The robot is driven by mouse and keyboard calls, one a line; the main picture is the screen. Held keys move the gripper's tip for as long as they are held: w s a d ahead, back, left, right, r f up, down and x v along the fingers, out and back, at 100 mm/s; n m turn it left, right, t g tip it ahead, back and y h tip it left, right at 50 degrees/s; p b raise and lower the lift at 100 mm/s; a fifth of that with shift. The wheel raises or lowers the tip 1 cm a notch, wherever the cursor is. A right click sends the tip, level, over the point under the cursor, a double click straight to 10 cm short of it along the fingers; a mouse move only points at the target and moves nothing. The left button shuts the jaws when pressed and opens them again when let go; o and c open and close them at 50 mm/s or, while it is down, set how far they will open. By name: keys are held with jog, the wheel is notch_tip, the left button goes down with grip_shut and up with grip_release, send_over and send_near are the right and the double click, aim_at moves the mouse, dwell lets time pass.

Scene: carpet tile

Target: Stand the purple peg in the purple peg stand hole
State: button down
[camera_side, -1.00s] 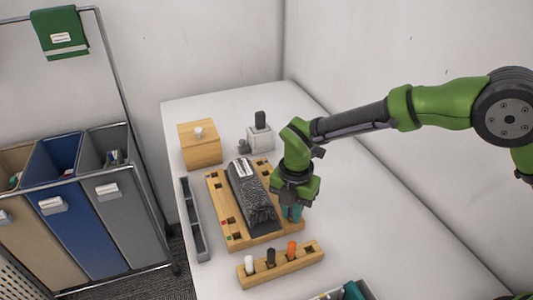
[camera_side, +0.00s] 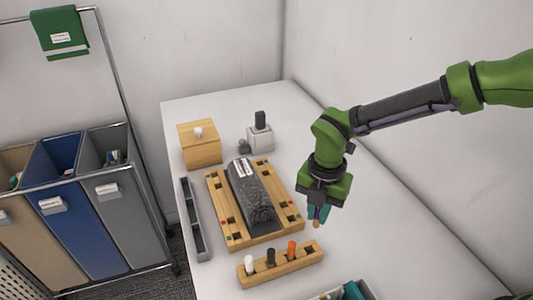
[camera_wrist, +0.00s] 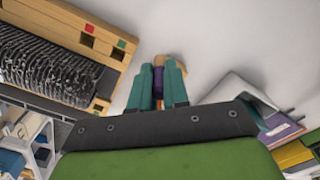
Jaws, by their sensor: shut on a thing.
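My gripper (camera_side: 318,208) is shut on the purple peg (camera_side: 312,213), which has a tan end, above the white table. In the wrist view, the purple peg (camera_wrist: 158,80) sits between the teal fingertips (camera_wrist: 158,88), its tan end beyond them. The narrow wooden peg stand (camera_side: 262,277) is lower left of my gripper in the side view. A white, a black and an orange peg stand in it. A dark spot near its right end looks like an open hole; its colour mark is too small to tell.
A wooden board (camera_side: 222,215) with square holes and coloured marks carries a dark bristly block (camera_side: 250,195). A narrow grey tray (camera_side: 195,225) lies left of it. A wooden box (camera_side: 200,148) stands behind. A bin (camera_side: 352,292) is at the front edge. The table right of the board is clear.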

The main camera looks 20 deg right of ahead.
jog(key=s+d+r+m, duration=0.1)
jog(key=s+d+m, duration=0.35)
jog(key=s, duration=1.15)
jog(key=shift+n, duration=0.45)
jog(key=w+a, duration=0.2)
jog(key=w, duration=0.2)
jog(key=w+a+f, duration=0.1)
jog(key=w+a, duration=0.2)
jog(key=w, duration=0.1)
jog(key=w+a, duration=0.2)
jog(key=w, duration=0.2)
jog(key=shift+a+f, duration=0.15)
jog(key=shift+a, duration=0.15)
jog(key=shift+w+a+f, duration=0.15)
jog(key=shift+w+f, duration=0.05)
jog(key=shift+f, duration=1.6)
jog(key=shift+f, duration=0.15)
jog(key=c, duration=1.1)
grip_release()
